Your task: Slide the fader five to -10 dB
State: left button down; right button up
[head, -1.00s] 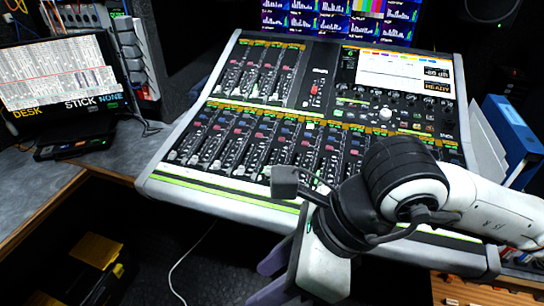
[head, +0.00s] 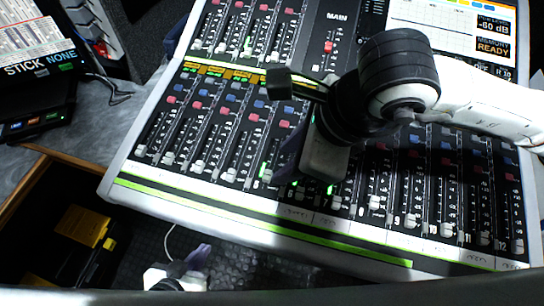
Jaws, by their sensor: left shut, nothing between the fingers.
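The mixing console carries a lower row of numbered faders with white caps near their bottom ends. Counting from the left, fader five (head: 265,176) has its cap low in its slot. My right gripper (head: 282,174) hangs over the row around faders five and six. Its purple fingers point down and left, close to the fader five cap. I cannot tell whether they touch it or how far apart they are. My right arm hides part of the strips behind it. My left gripper (head: 197,257) is shut and empty, low in front of the console's front edge.
A small readout (head: 493,27) at top right shows -60 dB, with a READY box below. An upper fader bank (head: 250,30) lies behind. The neighbouring faders are close on both sides. A monitor (head: 35,60) and a black-and-yellow case (head: 85,235) are at left.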

aim_at(269, 174)
jog(key=x, duration=0.7)
jog(key=shift+a+f, duration=0.15)
jog(key=shift+f, duration=0.2)
jog(key=shift+w+f, duration=0.1)
jog(key=shift+f, duration=0.05)
grip_shut()
jog(key=shift+w, duration=0.1)
jog(key=w+b, duration=0.1)
jog(key=w+d, duration=0.1)
jog(key=w, duration=0.1)
jog(key=shift+b, duration=0.4)
jog(key=shift+w+r, duration=0.15)
jog(key=shift+r, duration=0.1)
grip_release()
